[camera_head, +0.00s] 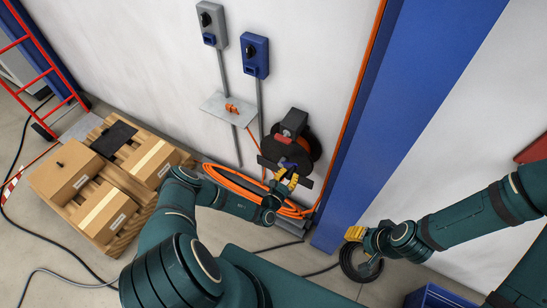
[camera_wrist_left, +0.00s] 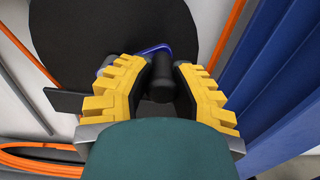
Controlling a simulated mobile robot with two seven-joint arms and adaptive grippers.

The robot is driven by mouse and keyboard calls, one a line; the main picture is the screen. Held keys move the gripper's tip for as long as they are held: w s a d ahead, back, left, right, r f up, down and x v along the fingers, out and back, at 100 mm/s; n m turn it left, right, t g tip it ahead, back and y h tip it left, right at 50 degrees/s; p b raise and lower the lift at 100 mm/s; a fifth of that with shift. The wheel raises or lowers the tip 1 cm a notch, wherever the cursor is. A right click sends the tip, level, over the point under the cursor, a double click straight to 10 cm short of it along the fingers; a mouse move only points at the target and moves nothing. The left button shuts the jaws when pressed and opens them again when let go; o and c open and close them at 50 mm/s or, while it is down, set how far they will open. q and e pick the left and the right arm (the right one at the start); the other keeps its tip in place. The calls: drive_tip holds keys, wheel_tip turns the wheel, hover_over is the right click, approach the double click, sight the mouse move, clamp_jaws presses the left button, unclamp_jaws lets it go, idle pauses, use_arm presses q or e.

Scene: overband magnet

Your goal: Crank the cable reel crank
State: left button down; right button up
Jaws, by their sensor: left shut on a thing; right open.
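The cable reel (camera_head: 306,150) is a black disc on a wall mount, with orange cable on it. In the left wrist view the reel's dark disc (camera_wrist_left: 110,40) fills the upper middle. The crank has a blue arm (camera_wrist_left: 150,50) and a black handle (camera_wrist_left: 161,80). My left gripper (camera_head: 287,177) is at the front of the reel. Its yellow fingers (camera_wrist_left: 162,85) are shut around the black handle in the left wrist view. My right gripper (camera_head: 362,250) is open and empty, low and to the right of the reel, apart from it.
Orange cable (camera_head: 235,183) lies coiled on the floor below the reel. A blue column (camera_head: 385,120) stands right of the reel. A black coil (camera_head: 347,262) is near my right gripper. Boxes on a pallet (camera_head: 120,235) stand left. Switch boxes (camera_head: 255,55) hang above.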

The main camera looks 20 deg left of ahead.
use_arm(q)
drive_tip(key=shift+a, duration=0.5)
drive_tip(key=shift+a+r+p, duration=0.7)
drive_tip(key=shift+a+r, duration=0.2)
drive_tip(key=shift+d, duration=0.1)
drive_tip(key=shift+w+a+r, duration=0.1)
drive_tip(key=shift+a+r, duration=0.15)
drive_tip(key=shift+a, duration=0.3)
drive_tip(key=shift+w+a+r, duration=0.1)
drive_tip(key=shift+a+r, duration=0.1)
drive_tip(key=shift+a, duration=0.35)
